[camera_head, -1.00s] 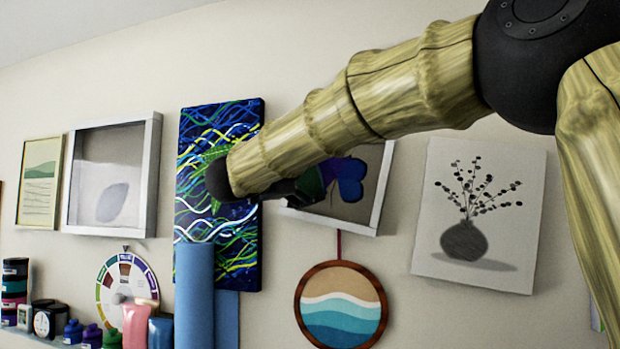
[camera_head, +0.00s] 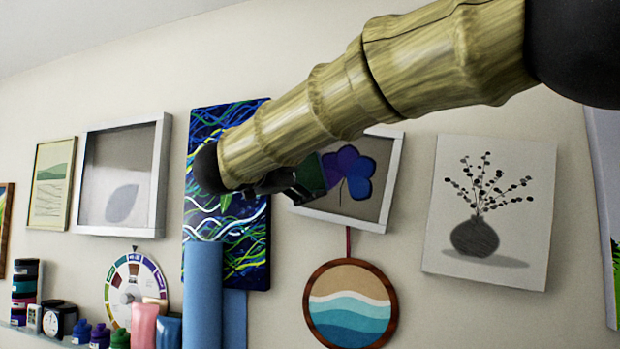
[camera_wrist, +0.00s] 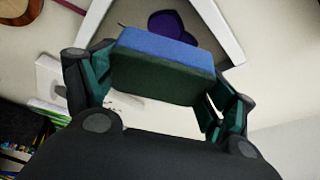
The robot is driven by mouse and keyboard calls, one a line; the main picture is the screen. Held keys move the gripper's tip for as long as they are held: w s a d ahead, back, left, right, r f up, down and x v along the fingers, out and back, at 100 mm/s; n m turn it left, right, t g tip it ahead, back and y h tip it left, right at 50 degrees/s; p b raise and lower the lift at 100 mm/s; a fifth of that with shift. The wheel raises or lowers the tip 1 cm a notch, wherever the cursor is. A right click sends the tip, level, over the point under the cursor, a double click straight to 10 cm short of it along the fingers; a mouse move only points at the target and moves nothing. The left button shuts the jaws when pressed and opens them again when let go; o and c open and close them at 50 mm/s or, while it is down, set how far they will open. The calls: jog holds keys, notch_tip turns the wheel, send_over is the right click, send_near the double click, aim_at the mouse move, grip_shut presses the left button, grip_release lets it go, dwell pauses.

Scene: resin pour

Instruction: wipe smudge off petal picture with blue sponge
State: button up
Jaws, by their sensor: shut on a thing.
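The petal picture (camera_head: 358,210), a tilted white frame with purple and blue petals, hangs on the wall right of centre in the head view. Part of it shows at the top of the wrist view (camera_wrist: 212,22), with a purple petal. My gripper (camera_wrist: 160,84) is shut on the blue sponge (camera_wrist: 165,46), which has a dark green underside, in the wrist view. In the head view my gripper (camera_head: 275,183) is dark and partly hidden by my arm, at the picture's left edge. I cannot tell whether the sponge touches the picture. I cannot make out the smudge.
A blue wavy canvas (camera_head: 245,255) hangs left of the petal picture, a round wave picture (camera_head: 350,322) below, and a vase picture (camera_head: 515,225) to the right. Blue rolls (camera_head: 203,300) stand below the canvas. Paint jars (camera_head: 25,285) fill the lower left.

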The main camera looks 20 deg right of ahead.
dwell(0.3)
jog(key=shift+s+a, duration=0.8)
jog(key=shift+s, duration=0.35)
